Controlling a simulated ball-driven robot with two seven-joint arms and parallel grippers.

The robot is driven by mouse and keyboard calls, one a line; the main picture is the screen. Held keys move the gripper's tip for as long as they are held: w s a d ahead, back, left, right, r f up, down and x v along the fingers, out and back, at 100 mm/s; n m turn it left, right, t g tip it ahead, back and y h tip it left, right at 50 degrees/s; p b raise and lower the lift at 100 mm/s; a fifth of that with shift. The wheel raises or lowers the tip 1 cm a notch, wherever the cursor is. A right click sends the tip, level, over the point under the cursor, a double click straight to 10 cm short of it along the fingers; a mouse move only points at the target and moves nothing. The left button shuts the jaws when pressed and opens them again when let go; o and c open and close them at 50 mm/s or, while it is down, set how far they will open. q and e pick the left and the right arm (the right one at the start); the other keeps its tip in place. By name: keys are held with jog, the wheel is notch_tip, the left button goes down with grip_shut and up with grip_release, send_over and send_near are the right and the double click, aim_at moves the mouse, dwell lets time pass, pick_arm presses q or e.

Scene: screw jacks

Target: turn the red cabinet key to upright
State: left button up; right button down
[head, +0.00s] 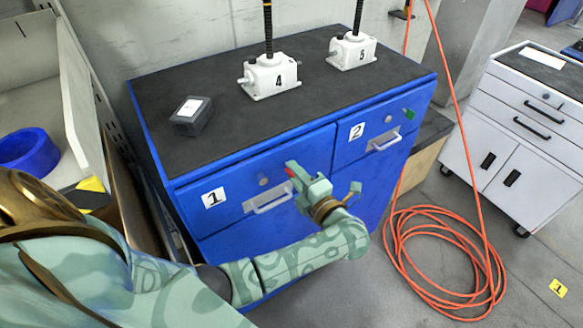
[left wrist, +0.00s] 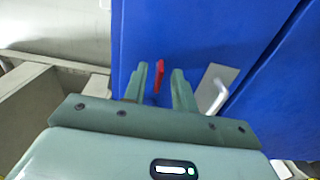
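The red cabinet key (head: 289,172) is on the front of the blue cabinet (head: 220,240), toward the right end of drawer 1. Only a small red part shows in the head view, beside my left gripper (head: 304,178). In the left wrist view the red key (left wrist: 159,76) stands between the two fingertips of my left gripper (left wrist: 160,80). The fingers are apart, with a narrow gap visible on each side of the key. The key looks long and thin there; I cannot tell its exact turn. My right gripper is not in view.
The handle of drawer 1 (head: 270,204) is close to my left gripper. A green piece (head: 408,114) is on drawer 2. Screw jacks 4 (head: 268,78) and 5 (head: 351,51) and a dark box (head: 191,117) stand on top. An orange hose (head: 440,262) lies coiled on the floor.

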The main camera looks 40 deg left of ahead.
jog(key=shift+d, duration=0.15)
pick_arm(q)
grip_shut()
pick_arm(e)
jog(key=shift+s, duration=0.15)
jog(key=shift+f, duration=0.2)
pick_arm(q)
jog(key=n+b, duration=1.2)
jog(key=n, duration=0.5)
jog(key=shift+d+f+n, duration=0.1)
jog(key=shift+f+n, duration=0.05)
jog(key=shift+n, duration=0.15)
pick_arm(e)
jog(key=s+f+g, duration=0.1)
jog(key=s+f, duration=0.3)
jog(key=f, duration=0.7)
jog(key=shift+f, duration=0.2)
pick_arm(q)
jog(key=shift+n+b, duration=0.3)
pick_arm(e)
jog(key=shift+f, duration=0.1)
